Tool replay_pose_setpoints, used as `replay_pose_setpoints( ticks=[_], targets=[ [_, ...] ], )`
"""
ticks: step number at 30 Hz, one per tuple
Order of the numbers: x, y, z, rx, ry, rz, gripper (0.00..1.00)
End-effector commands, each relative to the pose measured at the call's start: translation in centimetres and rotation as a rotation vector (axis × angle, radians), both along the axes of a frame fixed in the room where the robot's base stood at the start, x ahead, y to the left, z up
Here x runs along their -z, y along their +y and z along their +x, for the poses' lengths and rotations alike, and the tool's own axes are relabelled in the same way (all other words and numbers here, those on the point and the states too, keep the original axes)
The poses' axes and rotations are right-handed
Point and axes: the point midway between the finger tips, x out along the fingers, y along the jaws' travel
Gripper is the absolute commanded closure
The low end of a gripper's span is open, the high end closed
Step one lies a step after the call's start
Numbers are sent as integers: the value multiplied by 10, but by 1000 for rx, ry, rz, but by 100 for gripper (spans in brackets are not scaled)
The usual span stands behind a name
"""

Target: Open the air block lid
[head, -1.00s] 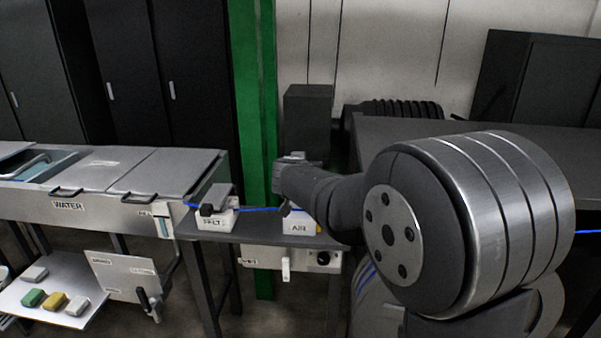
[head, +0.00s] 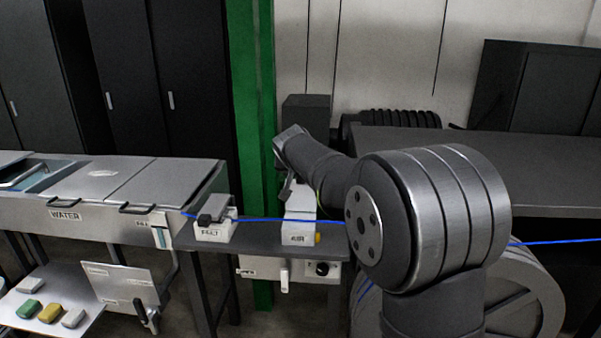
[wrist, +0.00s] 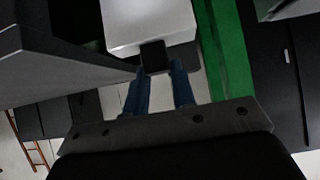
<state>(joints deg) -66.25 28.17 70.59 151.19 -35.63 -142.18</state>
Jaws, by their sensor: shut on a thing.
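The white air block (head: 298,238), marked AIR, stands on the dark bench right of the green post. Its pale lid (head: 301,203) shows tilted up steeply above the base. In the wrist view the lid (wrist: 150,22) is a light grey box shape with a dark tab (wrist: 153,55) at its near edge. My gripper (wrist: 158,80) has its two bluish fingers on either side of this tab and is shut on it. In the head view my gripper (head: 287,188) is small and partly hidden at the lid's left side.
A panel with a knob (head: 322,269) hangs below the bench. A green post (head: 256,120) stands close behind. The water trough (head: 100,205) is at left.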

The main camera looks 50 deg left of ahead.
Motion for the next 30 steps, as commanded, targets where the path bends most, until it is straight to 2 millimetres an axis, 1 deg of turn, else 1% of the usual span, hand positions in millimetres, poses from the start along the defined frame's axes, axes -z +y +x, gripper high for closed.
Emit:
replay_pose_setpoints(
  ticks=[12,28,29,30],
  targets=[
    [4,8,7,1,65,-67,100],
    [5,8,8,2,75,-79,100],
    [5,8,8,2,75,-79,73],
    [5,8,8,2,76,-78,65]
  ],
)
